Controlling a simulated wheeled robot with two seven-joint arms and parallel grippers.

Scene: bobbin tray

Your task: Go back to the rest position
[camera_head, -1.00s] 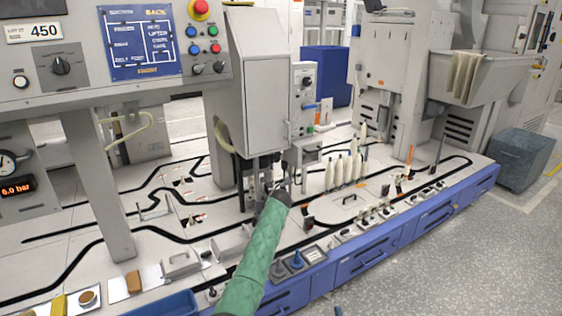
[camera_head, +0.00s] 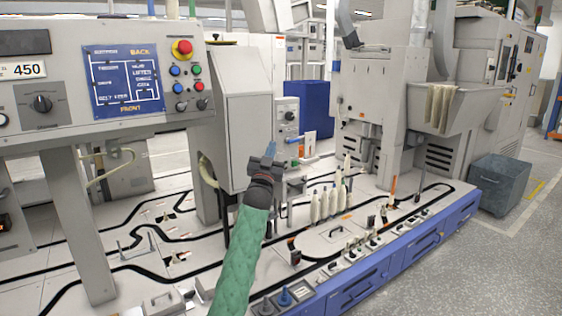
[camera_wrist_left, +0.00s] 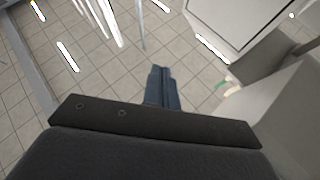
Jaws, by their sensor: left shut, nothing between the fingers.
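My left gripper (camera_head: 269,152) is raised in front of the grey upright cabinet (camera_head: 247,110), above the machine bed. Its arm, in a green sleeve, comes up from the bottom of the head view. In the left wrist view its fingers (camera_wrist_left: 160,78) are together with nothing between them. Tiled floor and pale machine parts show beyond the fingers there. My right gripper is in neither view now.
The control panel (camera_head: 70,85) with a red button stands at the left. Several white bobbins (camera_head: 325,202) stand on the bed to the right of my arm. A grey bin (camera_head: 500,184) stands on the floor at the right. The aisle is clear.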

